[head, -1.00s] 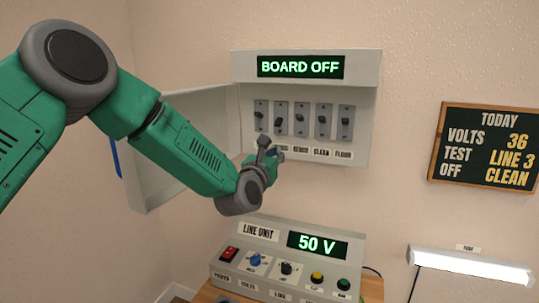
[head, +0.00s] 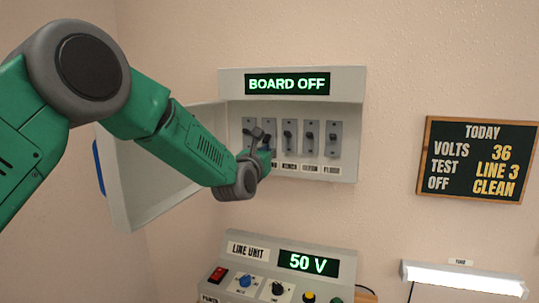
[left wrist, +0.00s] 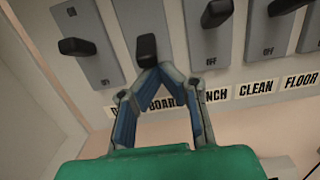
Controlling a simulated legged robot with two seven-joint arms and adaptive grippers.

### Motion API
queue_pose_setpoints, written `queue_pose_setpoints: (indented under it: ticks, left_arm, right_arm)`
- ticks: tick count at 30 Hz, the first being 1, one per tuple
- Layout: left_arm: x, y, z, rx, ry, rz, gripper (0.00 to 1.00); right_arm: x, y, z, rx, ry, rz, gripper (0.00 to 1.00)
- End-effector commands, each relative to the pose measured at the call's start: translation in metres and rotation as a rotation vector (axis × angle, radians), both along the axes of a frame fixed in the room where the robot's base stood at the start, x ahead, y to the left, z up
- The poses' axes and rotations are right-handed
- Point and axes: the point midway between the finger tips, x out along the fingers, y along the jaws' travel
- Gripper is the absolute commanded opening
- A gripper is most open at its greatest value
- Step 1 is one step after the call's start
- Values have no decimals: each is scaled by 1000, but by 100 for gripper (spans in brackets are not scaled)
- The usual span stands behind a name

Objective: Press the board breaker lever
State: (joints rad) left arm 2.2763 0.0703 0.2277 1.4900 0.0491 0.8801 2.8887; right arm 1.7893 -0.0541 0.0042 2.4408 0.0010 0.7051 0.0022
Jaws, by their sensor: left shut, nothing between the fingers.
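The board breaker lever (left wrist: 146,48) is the black knob second from the left, above the BOARD label (left wrist: 161,104) in the left wrist view. It sits lower on its plate than the lever to its right. My left gripper (left wrist: 160,72) is shut and empty, with its fingertips just below this knob; I cannot tell whether they touch. In the head view my left gripper (head: 257,133) is in front of the breaker box (head: 347,90) and partly hides the board lever. The box display (head: 287,84) reads BOARD OFF. My right gripper is not in view.
Neighbouring levers stand close on both sides: the leftmost lever (left wrist: 75,47) and the bench lever (left wrist: 215,12). The box door (head: 150,180) hangs open at left, behind my left arm. Below is the line unit (head: 245,262), showing 50 V. A chalkboard (head: 478,160) hangs at right.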

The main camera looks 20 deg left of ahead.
Motion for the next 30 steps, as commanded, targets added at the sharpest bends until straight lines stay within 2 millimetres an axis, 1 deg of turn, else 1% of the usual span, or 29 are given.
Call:
queue_pose_setpoints:
  ticks: [8,13,20,30]
  left_arm:
    - [0,-1,2,0,15,2,0]
    - [-2,-2,5,2,79,2,0]
    - [-2,0,4,3,132,2,0]
    - [-4,0,7,7,229,3,0]
  right_arm:
    - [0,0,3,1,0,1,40]
    - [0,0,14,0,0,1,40]
    - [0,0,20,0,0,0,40]
    - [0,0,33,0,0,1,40]
